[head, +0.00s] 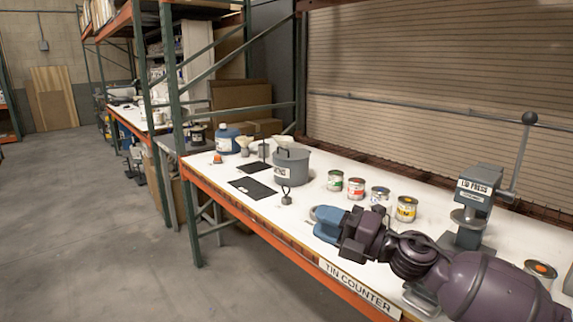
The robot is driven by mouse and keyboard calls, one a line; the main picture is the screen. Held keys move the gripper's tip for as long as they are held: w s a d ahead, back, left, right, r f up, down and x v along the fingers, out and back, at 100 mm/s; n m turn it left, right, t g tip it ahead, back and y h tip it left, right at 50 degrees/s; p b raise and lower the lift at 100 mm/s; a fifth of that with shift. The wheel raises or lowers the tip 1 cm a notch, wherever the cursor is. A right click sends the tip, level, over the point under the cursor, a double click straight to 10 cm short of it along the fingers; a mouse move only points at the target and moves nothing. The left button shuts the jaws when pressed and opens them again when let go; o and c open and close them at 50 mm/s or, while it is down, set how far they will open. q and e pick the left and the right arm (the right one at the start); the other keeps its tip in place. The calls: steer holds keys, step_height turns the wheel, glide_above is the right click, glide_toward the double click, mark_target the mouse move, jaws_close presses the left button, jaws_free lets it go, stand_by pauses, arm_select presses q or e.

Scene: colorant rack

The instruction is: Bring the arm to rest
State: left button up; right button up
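My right arm (480,280) comes in from the lower right corner, dark purple, and reaches left over the front part of the white counter (325,168). My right gripper (316,214) is at its end, beyond a blue wrist part, near the counter's front edge. Its fingers are small and mostly hidden, so I cannot tell whether they are open or shut. I see no object clearly held in it. My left gripper is not in view.
Several small tins, including one with a yellow label (406,210), stand behind my arm. A grey lid press (470,205) with a raised lever stands close behind the forearm. A grey bucket (291,168) stands farther left. The floor at left is clear.

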steer(key=s+d+f+m+t+h, duration=0.35)
steer(key=d+f+m+h, duration=0.25)
steer(key=f+m, duration=0.55)
steer(key=s+d+f+m+t+h, duration=0.2)
steer(key=d+f+m+t+h, duration=0.2)
steer(key=d+f+m+h, duration=0.7)
steer(key=s+d+f+m+g, duration=0.1)
steer(key=s+f+m+g, duration=0.1)
steer(key=s+f+m, duration=0.3)
steer(key=s+d+f+m+g, duration=0.2)
steer(key=s+f+m, duration=0.3)
steer(key=s+f, duration=0.5)
steer(key=s, duration=0.6)
steer(key=shift+f+h, duration=0.3)
steer(key=shift+f, duration=0.1)
steer(key=shift+g, duration=0.25)
